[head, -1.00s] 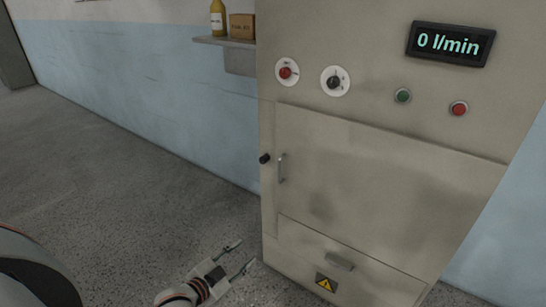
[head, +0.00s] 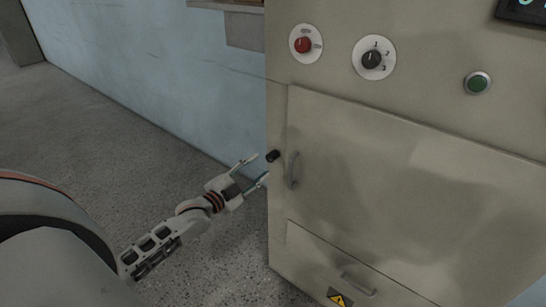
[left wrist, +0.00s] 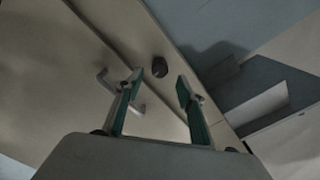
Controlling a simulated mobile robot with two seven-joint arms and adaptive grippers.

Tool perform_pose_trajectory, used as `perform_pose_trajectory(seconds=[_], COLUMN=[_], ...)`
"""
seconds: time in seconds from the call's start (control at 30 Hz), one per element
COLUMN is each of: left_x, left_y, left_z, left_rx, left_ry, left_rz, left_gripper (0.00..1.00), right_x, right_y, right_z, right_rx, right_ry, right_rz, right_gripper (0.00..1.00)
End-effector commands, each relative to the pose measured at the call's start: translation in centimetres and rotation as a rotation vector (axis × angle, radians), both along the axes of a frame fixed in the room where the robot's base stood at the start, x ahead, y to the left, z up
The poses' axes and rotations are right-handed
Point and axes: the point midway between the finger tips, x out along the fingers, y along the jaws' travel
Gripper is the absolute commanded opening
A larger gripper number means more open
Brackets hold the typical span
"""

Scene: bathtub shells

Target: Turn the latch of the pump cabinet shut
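The pump cabinet (head: 277,215) stands on the right in the head view, its door (head: 400,185) looking flush with the front. The latch (head: 273,156) is a small dark knob on the frame, left of the metal door handle (head: 293,170). In the left wrist view the latch (left wrist: 160,67) lies ahead of the gap between my fingertips, and the handle (left wrist: 120,90) is partly hidden by a finger. My left gripper (head: 257,169) is open and empty, just left of the latch and apparently short of it. My right gripper is not in view.
A red dial (head: 303,45), a numbered selector (head: 372,59) and a green button (head: 477,83) sit above the door. A drawer (head: 330,263) with a handle is below. A wall shelf (head: 228,6) is behind; the floor left of the cabinet is clear.

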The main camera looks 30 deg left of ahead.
Motion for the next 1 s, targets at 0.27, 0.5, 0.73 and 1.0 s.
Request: perform_pose_trajectory(seconds=[0.27,0.5,0.73,1.0], left_x=[4.0,6.3,6.8,6.8], left_y=[-0.3,-0.5,-0.6,-0.6], left_z=[-0.1,-0.1,0.0,0.0], left_rx=[-0.002,-0.002,-0.001,-0.001], left_ry=[0.0,0.002,0.001,0.001], left_rz=[0.0,0.0,0.0,0.0], left_gripper=[0.38,0.38,0.38,0.1], right_x=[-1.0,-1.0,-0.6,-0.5], right_y=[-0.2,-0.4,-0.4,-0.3], right_z=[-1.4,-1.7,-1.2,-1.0], right_rx=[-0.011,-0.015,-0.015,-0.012], right_ry=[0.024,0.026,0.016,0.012], right_rz=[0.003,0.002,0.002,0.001], right_gripper=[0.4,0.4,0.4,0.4])
